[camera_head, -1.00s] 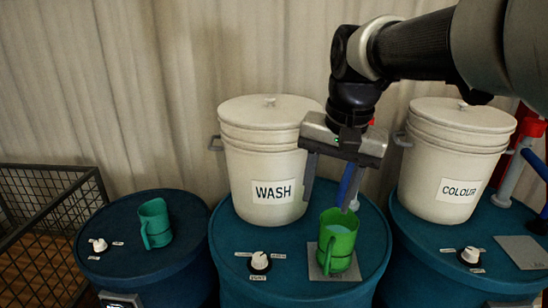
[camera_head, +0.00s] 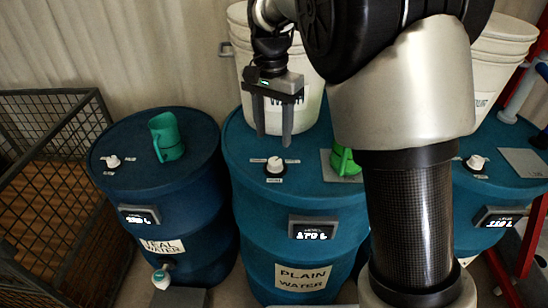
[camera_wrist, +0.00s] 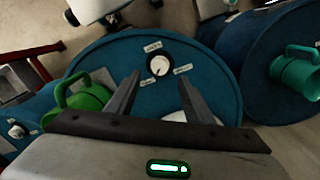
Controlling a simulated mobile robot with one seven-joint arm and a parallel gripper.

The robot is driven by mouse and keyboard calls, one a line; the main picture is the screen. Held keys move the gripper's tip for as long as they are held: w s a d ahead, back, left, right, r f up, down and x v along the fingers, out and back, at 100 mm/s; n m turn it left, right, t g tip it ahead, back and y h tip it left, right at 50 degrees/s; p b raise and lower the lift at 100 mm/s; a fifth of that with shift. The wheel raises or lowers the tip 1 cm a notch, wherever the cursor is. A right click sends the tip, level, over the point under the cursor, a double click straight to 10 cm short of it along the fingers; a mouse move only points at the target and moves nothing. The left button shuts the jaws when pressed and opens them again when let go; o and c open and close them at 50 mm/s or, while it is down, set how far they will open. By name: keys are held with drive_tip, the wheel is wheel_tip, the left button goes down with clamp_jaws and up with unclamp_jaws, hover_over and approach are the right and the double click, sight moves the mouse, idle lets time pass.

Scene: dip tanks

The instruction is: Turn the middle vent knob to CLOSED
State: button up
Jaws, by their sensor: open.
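The middle vent knob (camera_head: 275,165) is a white dial with a dark base on top of the middle blue drum (camera_head: 245,150). It also shows in the wrist view (camera_wrist: 158,65), ringed by small labels too small to read; I cannot tell which one its pointer meets. My gripper (camera_head: 273,140) points down, open and empty, its fingertips just above the knob and apart from it. In the wrist view my gripper (camera_wrist: 160,79) has its two fingers spread on either side of the line to the knob.
A green jug (camera_head: 345,160) stands right of the knob, partly hidden by my arm. A white WASH bucket (camera_head: 240,35) stands behind. The left drum carries a teal jug (camera_head: 166,137) and another knob (camera_head: 113,161). A wire cage (camera_head: 50,130) stands far left.

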sight(274, 162)
wheel_tip(274, 162, down, 9)
drive_tip(key=shift+s+d+r, duration=0.1)
drive_tip(key=shift+r, duration=0.1)
drive_tip(key=c, duration=1)
